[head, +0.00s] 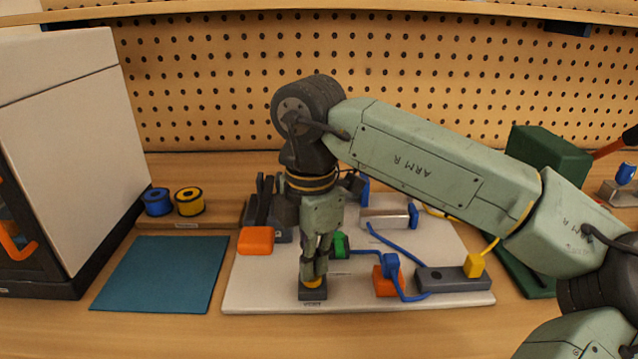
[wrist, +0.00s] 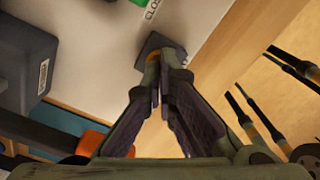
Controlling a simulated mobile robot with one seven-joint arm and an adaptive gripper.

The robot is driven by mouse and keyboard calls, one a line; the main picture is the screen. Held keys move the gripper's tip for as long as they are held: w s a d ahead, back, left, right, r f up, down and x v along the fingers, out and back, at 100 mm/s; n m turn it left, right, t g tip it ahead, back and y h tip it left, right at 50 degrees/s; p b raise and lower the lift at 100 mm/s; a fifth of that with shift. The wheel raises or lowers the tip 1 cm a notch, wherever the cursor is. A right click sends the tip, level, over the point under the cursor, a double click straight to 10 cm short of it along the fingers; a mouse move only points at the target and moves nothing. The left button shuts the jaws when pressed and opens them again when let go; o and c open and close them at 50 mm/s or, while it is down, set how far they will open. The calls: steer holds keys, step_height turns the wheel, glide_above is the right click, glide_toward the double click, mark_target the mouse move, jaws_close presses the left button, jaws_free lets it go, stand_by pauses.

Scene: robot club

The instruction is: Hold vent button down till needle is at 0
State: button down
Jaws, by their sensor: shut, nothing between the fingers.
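The vent button is a yellow cap (head: 313,284) on a small dark block (head: 312,294), with a label on the board in front that seems to read VENT. My gripper (head: 314,276) points straight down with its fingers together and empty, its tips at the yellow cap. In the wrist view the closed fingertips (wrist: 167,58) overlap the dark block (wrist: 150,44) and cover most of the cap. I cannot tell how far the cap is pressed. No gauge face or needle is visible; my arm hides part of the board behind.
The pale board (head: 250,295) also carries an orange block (head: 256,240), a green part (head: 341,244), blue tubing (head: 393,241) and a dark grey bar (head: 450,279). A teal mat (head: 165,272) lies left, beside a large white cabinet (head: 70,150). A pegboard stands behind.

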steer(key=shift+f+b, duration=0.3)
steer(key=shift+f, duration=0.25)
stand_by(0.4)
stand_by(2.0)
steer(key=shift+r+p, duration=2.05)
steer(key=shift+r, duration=1.6)
steer(key=shift+f, duration=0.1)
